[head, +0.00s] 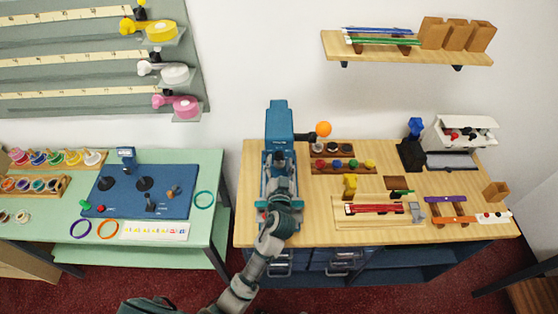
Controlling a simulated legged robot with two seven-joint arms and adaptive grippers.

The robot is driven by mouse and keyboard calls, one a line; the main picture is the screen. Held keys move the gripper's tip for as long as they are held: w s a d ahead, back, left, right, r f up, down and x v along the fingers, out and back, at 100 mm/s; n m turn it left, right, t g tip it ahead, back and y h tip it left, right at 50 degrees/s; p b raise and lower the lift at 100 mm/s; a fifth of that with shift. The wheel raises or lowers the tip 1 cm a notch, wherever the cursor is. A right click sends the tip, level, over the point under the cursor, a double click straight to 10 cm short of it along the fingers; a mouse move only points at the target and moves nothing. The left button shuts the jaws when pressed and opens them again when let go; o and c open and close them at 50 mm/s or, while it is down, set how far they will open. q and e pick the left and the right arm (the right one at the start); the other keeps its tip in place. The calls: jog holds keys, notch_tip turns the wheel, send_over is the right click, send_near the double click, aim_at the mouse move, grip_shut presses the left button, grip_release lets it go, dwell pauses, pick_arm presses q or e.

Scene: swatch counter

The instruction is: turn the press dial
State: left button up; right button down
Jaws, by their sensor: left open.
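The blue press (279,118) stands upright at the left end of the wooden counter. A dark arm with an orange ball knob (324,129) sticks out from its right side. I cannot make out the press dial; my arm and gripper cover much of the press's lower front. My left gripper (281,168) is open, in front of the press's lower part, with my arm reaching up from the bottom. I cannot tell whether it touches the press. My right gripper is out of view.
Right of the press on the wooden counter (310,232) are a rack of coloured knobs (343,165), a yellow piece (350,184) and a shallow tray with red rods (373,209). A green bench with a blue board (172,180) stands left, across a narrow gap. A shelf (375,48) hangs above.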

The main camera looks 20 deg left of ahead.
pick_arm(q)
jog(key=shift+w+d, duration=0.1)
jog(key=shift+w, duration=0.2)
grip_shut()
jog(key=m+p, duration=0.1)
jog(key=m, duration=0.1)
jog(key=shift+s+m+p, duration=0.1)
jog(key=shift+m+p, duration=0.2)
jog(key=shift+m, duration=0.1)
grip_release()
